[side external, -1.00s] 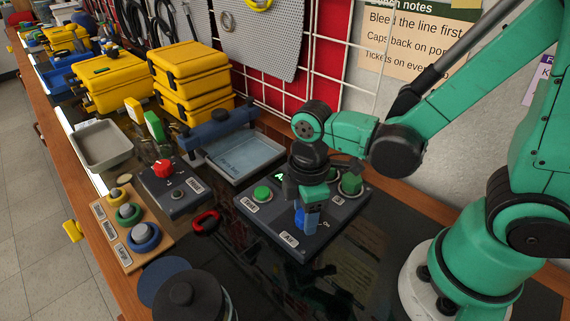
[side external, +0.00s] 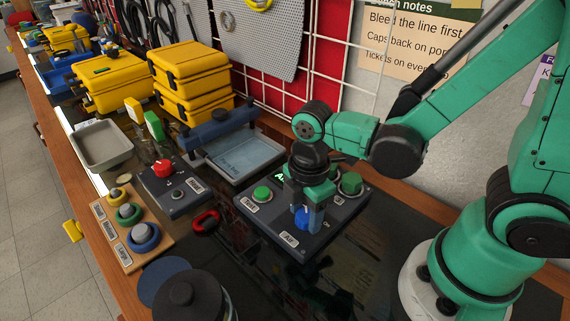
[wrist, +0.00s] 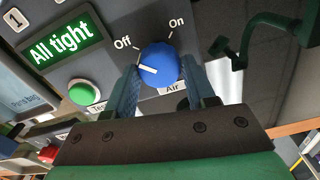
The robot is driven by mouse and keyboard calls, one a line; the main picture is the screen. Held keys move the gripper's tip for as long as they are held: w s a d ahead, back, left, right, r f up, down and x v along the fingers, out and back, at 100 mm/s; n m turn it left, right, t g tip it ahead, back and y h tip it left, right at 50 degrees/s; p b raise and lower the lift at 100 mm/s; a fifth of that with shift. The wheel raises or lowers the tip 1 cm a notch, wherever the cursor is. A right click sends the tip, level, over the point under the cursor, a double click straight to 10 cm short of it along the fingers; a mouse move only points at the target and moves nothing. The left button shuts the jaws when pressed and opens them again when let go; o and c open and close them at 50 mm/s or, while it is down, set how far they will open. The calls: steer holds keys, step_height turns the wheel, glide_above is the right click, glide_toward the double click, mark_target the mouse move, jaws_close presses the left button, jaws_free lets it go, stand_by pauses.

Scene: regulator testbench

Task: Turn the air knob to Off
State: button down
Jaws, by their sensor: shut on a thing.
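The blue air knob (side external: 301,217) is on the front of the dark panel (side external: 262,228) and also shows in the wrist view (wrist: 164,62). Its white pointer line points left, on the Off side and slightly below the Off tick, away from On. My gripper (wrist: 162,78) is shut on the knob, one finger on each side. In the side view my gripper (side external: 303,222) comes down over the knob and partly hides it. The "Air" label (wrist: 172,88) is just below the knob.
The panel has a green button (wrist: 82,92) labelled Test, partly covered, and a lit "All tight" display (wrist: 60,48). Another green knob (side external: 350,184) is behind my gripper. A red ring (side external: 206,221) lies left of the panel. A small box with a red knob (side external: 163,168) stands farther left.

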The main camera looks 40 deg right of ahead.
mark_target(306, 212)
steer(key=shift+c, duration=1.4)
jaws_free()
steer(key=shift+r, duration=0.1)
steer(key=shift+r, duration=2.7)
steer(key=shift+w+d+r+m, duration=0.15)
steer(key=shift+d+m, duration=0.1)
steer(key=shift+m, duration=0.25)
steer(key=w+d+r+m+t, duration=0.2)
steer(key=d+r+m+t, duration=0.2)
steer(key=m, duration=1)
steer(key=shift+w+d+r+m+t, duration=0.3)
steer(key=shift+d+t, duration=0.6)
steer(key=shift+t, duration=0.6)
